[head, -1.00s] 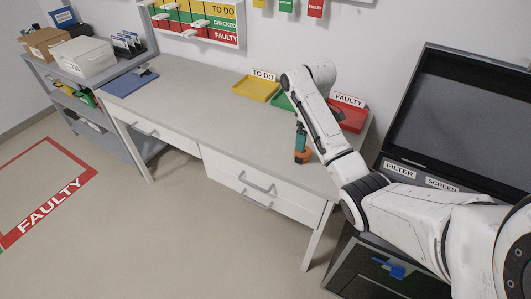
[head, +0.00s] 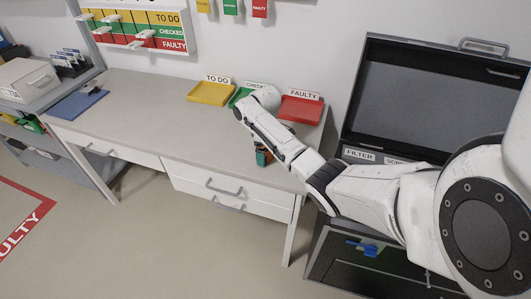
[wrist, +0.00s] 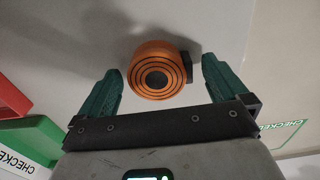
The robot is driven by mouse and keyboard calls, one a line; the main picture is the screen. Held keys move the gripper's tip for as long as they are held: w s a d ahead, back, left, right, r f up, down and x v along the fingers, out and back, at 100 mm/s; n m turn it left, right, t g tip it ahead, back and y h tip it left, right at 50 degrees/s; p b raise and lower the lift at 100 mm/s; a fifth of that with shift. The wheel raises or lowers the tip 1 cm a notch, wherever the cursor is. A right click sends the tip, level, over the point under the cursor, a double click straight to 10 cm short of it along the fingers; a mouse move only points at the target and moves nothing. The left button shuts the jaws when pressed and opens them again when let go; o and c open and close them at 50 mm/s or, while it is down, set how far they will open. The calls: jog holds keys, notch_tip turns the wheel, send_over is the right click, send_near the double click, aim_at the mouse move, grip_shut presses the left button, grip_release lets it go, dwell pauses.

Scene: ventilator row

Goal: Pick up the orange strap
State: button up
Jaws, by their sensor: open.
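The orange strap (wrist: 152,72) is a coiled roll with dark rings and a small black piece at its right side. In the wrist view it lies between the two green fingers of my gripper (wrist: 160,65), with gaps showing on both sides. The fingers are open and do not visibly touch it. In the head view a bit of the strap (head: 262,158) shows near the bench's front edge, mostly hidden by my arm and gripper.
The grey bench (head: 150,110) has wide free room to the left. A yellow tray (head: 210,94), a green tray (head: 238,97) and a red tray (head: 300,110) stand at the back. An open black case (head: 420,105) stands to the right.

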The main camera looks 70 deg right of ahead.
jog(key=shift+f, duration=0.4)
jog(key=shift+c, duration=0.2)
jog(key=c, duration=1)
